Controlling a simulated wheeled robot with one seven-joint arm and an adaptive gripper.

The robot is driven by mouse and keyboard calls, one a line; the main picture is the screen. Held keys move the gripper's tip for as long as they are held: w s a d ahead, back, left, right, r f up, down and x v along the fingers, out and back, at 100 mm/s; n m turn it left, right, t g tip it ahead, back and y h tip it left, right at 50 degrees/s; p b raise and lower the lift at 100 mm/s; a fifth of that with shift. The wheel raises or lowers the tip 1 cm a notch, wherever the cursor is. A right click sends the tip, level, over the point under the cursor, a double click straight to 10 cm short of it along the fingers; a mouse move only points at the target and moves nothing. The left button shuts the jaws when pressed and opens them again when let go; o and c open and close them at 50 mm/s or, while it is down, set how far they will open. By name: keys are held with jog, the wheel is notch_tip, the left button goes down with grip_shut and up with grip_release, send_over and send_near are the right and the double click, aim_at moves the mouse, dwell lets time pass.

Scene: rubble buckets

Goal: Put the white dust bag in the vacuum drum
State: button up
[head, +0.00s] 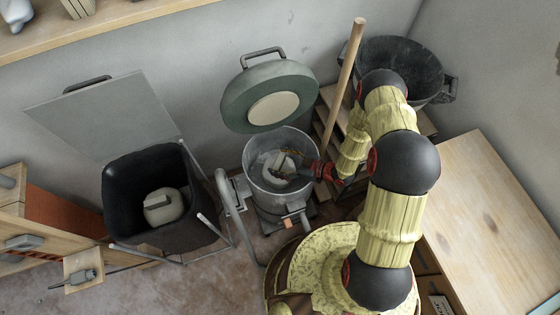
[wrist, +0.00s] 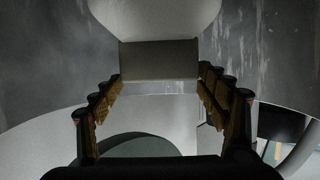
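The vacuum drum (head: 253,190) is a grey metal cylinder in the middle of the head view, with its round green lid (head: 238,97) raised behind it. The white dust bag (head: 268,162) is inside the drum, partly hidden by my gripper (head: 283,166). In the wrist view the bag's pale rounded body (wrist: 155,14) and its squared grey block (wrist: 158,60) lie ahead of my gripper (wrist: 160,80). My fingers are spread wide, with their tips level with the block's near edge. I see no clear squeeze on it. My gripper reaches into the drum mouth from the right.
A black bin (head: 122,200) with a raised grey lid (head: 105,112) holds another pale bag (head: 163,207) at left. A wooden pole (head: 345,85) and a dark bucket (head: 425,70) stand behind my arm. A wooden worktop (head: 490,230) is at right. A curved hose (head: 228,190) runs beside the drum.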

jog(key=shift+o, duration=0.9)
jog(key=shift+s+f, duration=0.3)
jog(key=shift+f, duration=0.35)
jog(key=shift+r+p, duration=0.4)
jog(key=shift+w+d+r+p, duration=0.1)
jog(key=shift+d+r+p, duration=0.1)
jog(key=shift+r+p, duration=0.15)
jog(key=p+v, duration=0.2)
jog(key=v, duration=0.5)
jog(key=shift+r, duration=0.2)
jog(key=shift+w, duration=0.15)
